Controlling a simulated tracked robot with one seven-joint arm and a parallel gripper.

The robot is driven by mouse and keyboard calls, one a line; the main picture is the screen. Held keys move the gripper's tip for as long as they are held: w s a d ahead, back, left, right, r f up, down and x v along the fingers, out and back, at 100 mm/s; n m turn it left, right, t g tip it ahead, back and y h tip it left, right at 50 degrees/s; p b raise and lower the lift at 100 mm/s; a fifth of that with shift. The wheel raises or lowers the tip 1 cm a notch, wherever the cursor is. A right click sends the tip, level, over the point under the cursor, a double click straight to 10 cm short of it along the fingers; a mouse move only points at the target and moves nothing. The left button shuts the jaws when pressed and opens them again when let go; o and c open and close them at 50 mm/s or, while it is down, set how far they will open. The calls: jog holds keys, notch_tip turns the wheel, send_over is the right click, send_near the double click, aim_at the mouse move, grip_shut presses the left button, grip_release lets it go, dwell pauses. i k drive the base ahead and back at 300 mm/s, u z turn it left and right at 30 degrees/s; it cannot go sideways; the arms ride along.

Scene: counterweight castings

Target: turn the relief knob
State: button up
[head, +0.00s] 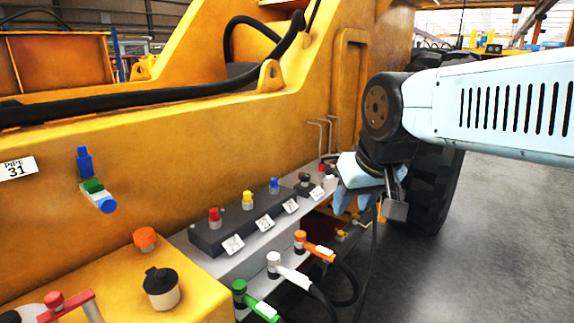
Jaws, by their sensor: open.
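My light-blue gripper (356,203) is at the right end of the grey manifold ledge, its fingers pointing down and open, with nothing seen between them. Red (214,214), yellow (247,197) and blue (274,184) caps stand in a row on a dark block, with white tags in front. The tag writing is too small to read, so I cannot tell which part is the relief knob. The gripper hides part of the ledge's right end.
Green (239,288), white (273,260) and orange (300,238) handled fittings with black hoses stick out below the ledge. Thin bent rods (334,130) rise behind the gripper. The yellow machine body (200,140) walls the left. Open grey floor (490,240) lies right.

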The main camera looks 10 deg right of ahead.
aim_at(304, 178)
jog(key=z, duration=0.05)
jog(key=i, duration=0.9)
jog(key=z, duration=0.2)
